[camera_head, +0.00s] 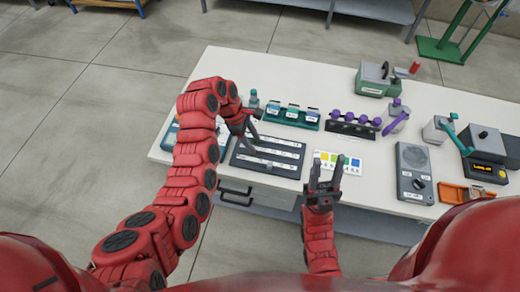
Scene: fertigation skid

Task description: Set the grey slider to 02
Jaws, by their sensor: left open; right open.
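A dark slider panel (298,165) lies on the white table with several pale, labelled tracks running across it. The knobs and labels are too small to read, so I cannot tell which slider is the grey one or where it stands. My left gripper (252,136) reaches in over the panel's upper left part, open, with its fingers pointing down toward it. I cannot tell whether it touches anything. The arm hides the panel's left surroundings. My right gripper (327,172) is open and empty, its fingers pointing up the picture, to the right of the panel and in front of a colour card (352,163).
To the right are a grey box with a dial (413,170), an orange tray (462,192) and a display unit (488,172).

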